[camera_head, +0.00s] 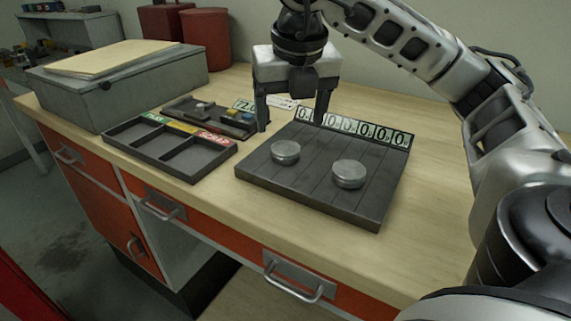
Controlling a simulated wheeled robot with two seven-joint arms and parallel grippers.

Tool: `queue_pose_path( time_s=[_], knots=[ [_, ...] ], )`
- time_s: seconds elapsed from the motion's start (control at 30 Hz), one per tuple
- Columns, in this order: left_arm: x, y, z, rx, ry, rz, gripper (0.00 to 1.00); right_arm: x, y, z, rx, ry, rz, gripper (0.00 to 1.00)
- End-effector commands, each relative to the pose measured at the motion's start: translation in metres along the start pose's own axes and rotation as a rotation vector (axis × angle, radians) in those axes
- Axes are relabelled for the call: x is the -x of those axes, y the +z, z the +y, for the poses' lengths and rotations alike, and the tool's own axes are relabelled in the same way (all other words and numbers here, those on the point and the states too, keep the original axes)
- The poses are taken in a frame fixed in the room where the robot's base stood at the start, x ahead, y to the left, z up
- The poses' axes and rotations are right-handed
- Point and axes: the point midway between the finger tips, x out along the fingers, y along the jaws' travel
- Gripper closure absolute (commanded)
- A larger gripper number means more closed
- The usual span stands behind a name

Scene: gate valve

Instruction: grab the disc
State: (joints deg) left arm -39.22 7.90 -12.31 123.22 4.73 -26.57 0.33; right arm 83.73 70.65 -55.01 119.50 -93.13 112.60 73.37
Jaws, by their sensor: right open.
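Two round grey metal discs sit on a dark slotted board (330,205) on the workbench. The left disc (286,152) is nearer my right gripper, and the right disc (348,174) is farther along the board. My right gripper (291,122) is open and empty, pointing down above the board's back left part, with its fingers spread behind and above the left disc. It does not appear to touch either disc. My left gripper is not in view.
A dark three-compartment tray (168,150) with coloured labels lies left of the board. A smaller tray (212,117) with small parts is behind it. A grey metal box (125,93) and red canisters (205,40) stand further back. The bench's front strip is clear.

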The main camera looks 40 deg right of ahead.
Motion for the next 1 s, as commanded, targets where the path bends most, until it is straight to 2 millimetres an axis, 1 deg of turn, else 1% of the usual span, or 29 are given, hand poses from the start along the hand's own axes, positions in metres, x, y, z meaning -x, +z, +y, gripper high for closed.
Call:
queue_pose_path(
  time_s=[0.1,0.27,0.5,0.57,0.67,0.87,0.9,0.97,1.0],
  knots=[
    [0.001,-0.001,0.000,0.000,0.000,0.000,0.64,-0.010,0.000,-0.001,0.000,-0.001,-0.001,0.27],
    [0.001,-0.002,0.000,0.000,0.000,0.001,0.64,-0.020,0.001,0.000,0.000,-0.002,0.000,0.27],
    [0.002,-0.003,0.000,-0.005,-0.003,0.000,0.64,-0.056,0.001,0.003,-0.001,-0.002,0.001,0.27],
    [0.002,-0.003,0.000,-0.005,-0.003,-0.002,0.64,-0.061,0.001,0.003,-0.001,-0.001,0.001,0.27],
    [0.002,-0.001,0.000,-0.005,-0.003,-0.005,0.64,-0.066,0.001,0.003,0.000,0.000,0.000,0.27],
    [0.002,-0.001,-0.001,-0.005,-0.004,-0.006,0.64,-0.066,0.002,0.003,0.000,0.001,-0.001,0.27],
    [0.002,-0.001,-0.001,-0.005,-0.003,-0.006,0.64,-0.066,0.002,0.003,0.000,0.001,-0.001,0.38],
    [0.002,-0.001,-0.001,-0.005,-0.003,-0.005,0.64,-0.066,0.002,0.003,0.000,0.001,-0.001,0.55],
    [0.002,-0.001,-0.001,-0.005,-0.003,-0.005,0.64,-0.066,0.002,0.003,0.000,0.001,-0.001,0.66]
  ],
)
